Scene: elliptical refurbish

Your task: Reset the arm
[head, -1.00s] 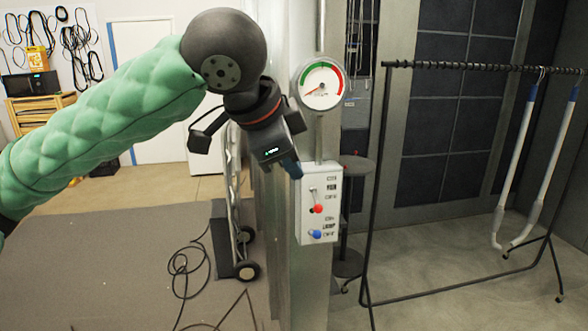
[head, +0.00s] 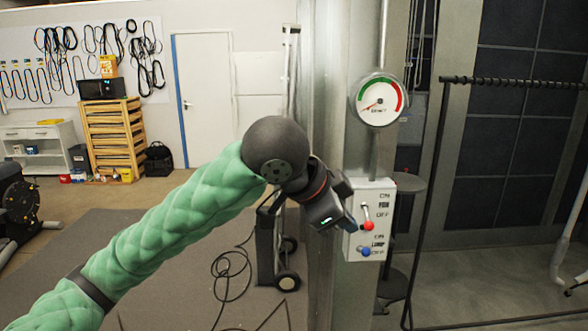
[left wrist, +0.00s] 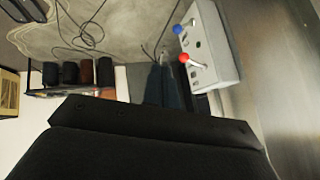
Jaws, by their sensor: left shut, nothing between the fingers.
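My left arm, in a green padded sleeve, reaches in from the lower left of the head view. Its black gripper (head: 346,224) is shut and empty, close to the left edge of a white switch box. The switch box (head: 377,200) is fixed to a metal pillar. It carries a lever with a red knob (head: 369,226) and a lower lever with a blue knob (head: 365,251), marked with ON and OFF labels. In the left wrist view the dark fingertips (left wrist: 160,85) show beside the box (left wrist: 212,45), apart from the red knob. My right gripper is not in view.
A round gauge (head: 380,99) sits above the box. A black clothes rack (head: 440,200) stands to the right. A wheeled cart (head: 275,240) and loose black cables (head: 232,272) are on the floor behind my arm. Wooden shelves (head: 112,135) stand by the back wall.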

